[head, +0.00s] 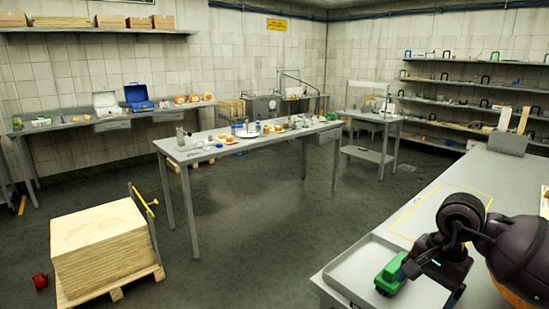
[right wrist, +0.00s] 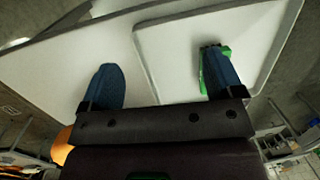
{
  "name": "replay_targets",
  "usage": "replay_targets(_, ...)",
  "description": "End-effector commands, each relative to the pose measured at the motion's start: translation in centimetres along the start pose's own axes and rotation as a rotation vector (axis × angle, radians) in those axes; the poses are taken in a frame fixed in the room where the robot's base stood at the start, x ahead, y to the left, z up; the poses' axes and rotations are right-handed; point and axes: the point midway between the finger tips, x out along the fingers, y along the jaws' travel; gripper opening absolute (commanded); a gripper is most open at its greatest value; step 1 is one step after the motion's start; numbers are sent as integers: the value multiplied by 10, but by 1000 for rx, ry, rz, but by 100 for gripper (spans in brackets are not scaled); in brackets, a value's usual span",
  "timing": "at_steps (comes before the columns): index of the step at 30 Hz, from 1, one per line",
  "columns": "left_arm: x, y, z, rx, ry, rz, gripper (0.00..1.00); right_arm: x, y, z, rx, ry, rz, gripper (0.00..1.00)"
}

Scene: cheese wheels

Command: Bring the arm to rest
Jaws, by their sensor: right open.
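My right arm comes in from the right in the head view, with a dark gripper (head: 418,265) low over the front of the light counter. In the right wrist view the gripper (right wrist: 160,62) shows two blue fingers spread wide, with nothing between them. A green object (head: 391,275) lies in a shallow grey tray (head: 352,268) right beside the gripper. In the wrist view the green object (right wrist: 203,74) is partly hidden behind the right-hand finger; I cannot tell whether they touch. My left gripper is not in view.
The counter (head: 450,178) runs along the right, with a yellow outlined area (head: 425,207) and a grey holder (head: 508,143). A cluttered table (head: 200,152) stands mid-room. A pallet stack (head: 100,245) stands lower left. Shelves (head: 470,103) line the right wall. Open floor lies between.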

Motion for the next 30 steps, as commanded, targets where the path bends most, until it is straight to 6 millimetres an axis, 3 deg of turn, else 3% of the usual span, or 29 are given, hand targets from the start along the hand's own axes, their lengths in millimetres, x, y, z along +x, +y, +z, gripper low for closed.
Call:
replay_targets(3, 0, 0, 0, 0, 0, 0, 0, 17, -13, 31, 40, -140, -109, 87)
replay_targets(9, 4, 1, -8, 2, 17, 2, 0, 30, -38, 93, 180, -459, -318, 87)
replay_targets(15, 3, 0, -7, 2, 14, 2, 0, 15, -62, 150, 434, -873, -523, 87)
replay_targets(18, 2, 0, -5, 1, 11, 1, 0, 0, -69, 165, 592, -1087, -603, 87)
replay_targets(23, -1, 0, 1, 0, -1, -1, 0, -26, -75, 169, 882, -1428, -703, 87)
replay_targets(30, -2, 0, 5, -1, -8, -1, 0, -48, -64, 136, 1385, -1924, -783, 87)
